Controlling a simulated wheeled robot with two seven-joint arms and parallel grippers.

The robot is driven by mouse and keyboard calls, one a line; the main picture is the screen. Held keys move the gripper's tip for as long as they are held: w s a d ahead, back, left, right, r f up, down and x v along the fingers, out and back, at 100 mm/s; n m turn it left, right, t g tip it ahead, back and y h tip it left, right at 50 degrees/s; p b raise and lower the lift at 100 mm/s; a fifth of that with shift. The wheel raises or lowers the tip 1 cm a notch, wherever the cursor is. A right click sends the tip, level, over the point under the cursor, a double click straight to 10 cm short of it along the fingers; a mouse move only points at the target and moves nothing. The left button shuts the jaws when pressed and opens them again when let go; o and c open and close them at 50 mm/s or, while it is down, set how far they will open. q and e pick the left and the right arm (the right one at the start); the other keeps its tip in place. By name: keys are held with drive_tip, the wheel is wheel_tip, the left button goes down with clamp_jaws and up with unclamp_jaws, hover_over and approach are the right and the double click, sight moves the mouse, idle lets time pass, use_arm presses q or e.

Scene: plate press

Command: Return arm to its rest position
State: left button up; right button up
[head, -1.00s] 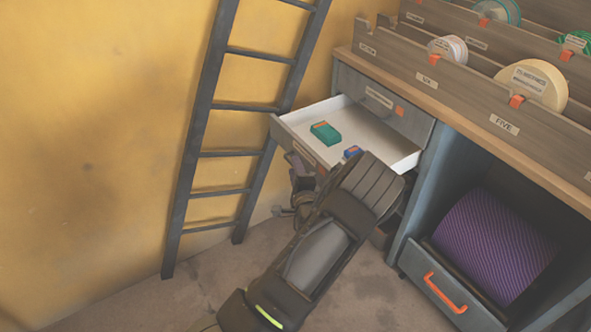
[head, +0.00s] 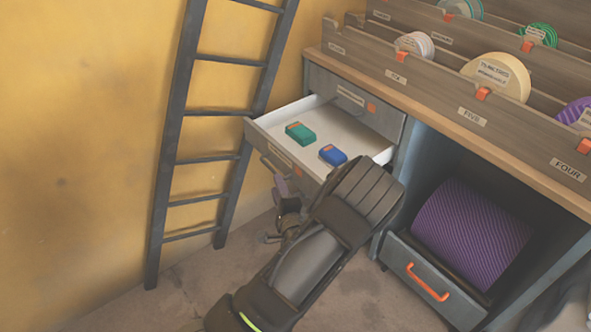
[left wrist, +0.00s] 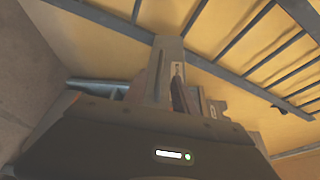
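My left arm reaches up from the bottom of the head view, in front of the cabinet. My left gripper (head: 284,200) hangs beside the forearm, below the front of the open drawer (head: 275,146). It is small and partly hidden by the arm there. I see nothing clearly held. A green box (head: 300,133) and a blue box (head: 333,154) lie in the white drawer. My right gripper is not in view.
A dark ladder (head: 168,160) leans on the yellow wall left of the drawer. The wooden rack (head: 440,95) holds several spools on the worktop. A purple roll (head: 470,232) sits in the lower cabinet, above an orange handle (head: 428,282). Floor is free at the lower left.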

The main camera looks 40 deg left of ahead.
use_arm(q)
drive_tip(key=s+d+f+n+g+h, duration=0.2)
drive_tip(key=s+d+f+n+h, duration=0.15)
drive_tip(key=d+f, duration=0.4)
drive_tip(key=s+d+f+n+g+h, duration=0.2)
drive_tip(key=s+d+f+h, duration=0.25)
drive_tip(key=f, duration=0.65)
drive_tip(key=s+d+f+n+g+h, duration=0.2)
drive_tip(key=s+d+f+n+h, duration=0.15)
drive_tip(key=s+d, duration=0.45)
drive_tip(key=s+d+r+n+g+h, duration=0.1)
drive_tip(key=s+d+g+h, duration=0.2)
drive_tip(key=d, duration=0.5)
drive_tip(key=s+d+r+n+g+h, duration=0.1)
drive_tip(key=s+d+r+n+h, duration=0.15)
drive_tip(key=s+d, duration=0.4)
wheel_tip(320, 180, up, 18)
drive_tip(key=w+d+p, duration=0.1)
drive_tip(key=d+p, duration=0.1)
drive_tip(key=p, duration=1.7)
drive_tip(key=shift+w+d+m, duration=0.15)
drive_tip(key=shift+d+m, duration=0.1)
drive_tip(key=shift+m, duration=0.1)
drive_tip(key=shift+a, duration=0.15)
